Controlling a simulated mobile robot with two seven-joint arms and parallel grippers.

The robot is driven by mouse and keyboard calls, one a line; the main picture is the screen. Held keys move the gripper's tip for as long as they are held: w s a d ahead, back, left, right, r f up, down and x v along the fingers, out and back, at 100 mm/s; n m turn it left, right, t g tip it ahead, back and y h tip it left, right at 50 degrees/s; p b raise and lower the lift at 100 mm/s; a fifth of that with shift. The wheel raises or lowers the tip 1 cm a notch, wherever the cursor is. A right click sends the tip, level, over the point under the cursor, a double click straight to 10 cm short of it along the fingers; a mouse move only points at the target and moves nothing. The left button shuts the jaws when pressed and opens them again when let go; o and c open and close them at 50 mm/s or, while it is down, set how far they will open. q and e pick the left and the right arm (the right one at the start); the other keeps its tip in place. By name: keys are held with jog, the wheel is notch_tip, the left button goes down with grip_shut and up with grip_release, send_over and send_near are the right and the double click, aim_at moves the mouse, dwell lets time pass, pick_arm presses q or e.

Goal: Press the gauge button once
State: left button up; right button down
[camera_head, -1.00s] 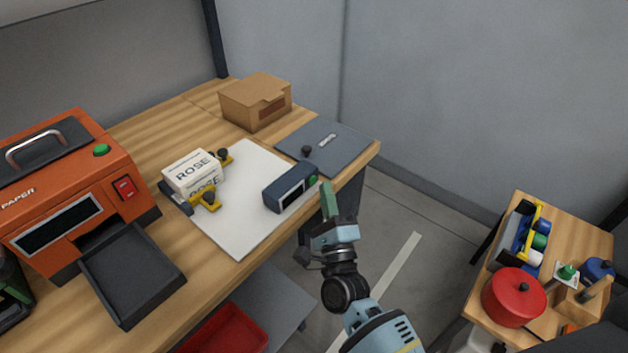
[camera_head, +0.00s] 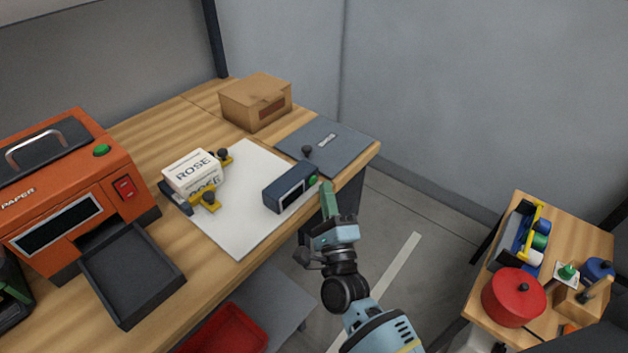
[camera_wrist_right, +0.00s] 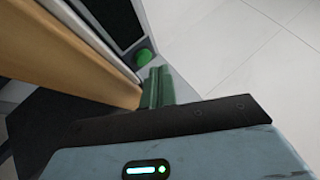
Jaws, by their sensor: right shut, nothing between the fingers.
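The gauge (camera_head: 285,190) is a dark blue box with a black display, lying on the white board near the bench's front edge. Its green button (camera_head: 313,181) is on its right end; the button also shows in the right wrist view (camera_wrist_right: 143,57). My right gripper (camera_head: 326,188) is shut and empty, its green fingertips just right of and slightly below the button in the head view. In the right wrist view the fingertips (camera_wrist_right: 160,72) appear close to the button, with a small gap. My left gripper is not in view.
An orange paper machine (camera_head: 75,190) stands left, a cardboard box (camera_head: 256,102) and grey plate (camera_head: 335,150) behind. A side table (camera_head: 560,215) with a red pot (camera_head: 514,297) is at right.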

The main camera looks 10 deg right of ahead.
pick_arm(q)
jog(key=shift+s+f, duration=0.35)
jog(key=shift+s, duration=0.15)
pick_arm(e)
jog(key=shift+w+a, duration=0.3)
jog(key=shift+w, duration=0.05)
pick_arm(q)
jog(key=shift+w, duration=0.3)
pick_arm(e)
jog(key=shift+w, duration=0.1)
pick_arm(q)
jog(key=shift+b, duration=0.3)
pick_arm(e)
jog(key=shift+w+a, duration=0.1)
jog(key=shift+a, duration=0.05)
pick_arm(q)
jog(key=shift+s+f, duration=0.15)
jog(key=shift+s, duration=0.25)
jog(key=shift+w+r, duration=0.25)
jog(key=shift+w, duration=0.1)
pick_arm(e)
jog(key=shift+s+d, duration=0.4)
jog(key=shift+s, duration=0.15)
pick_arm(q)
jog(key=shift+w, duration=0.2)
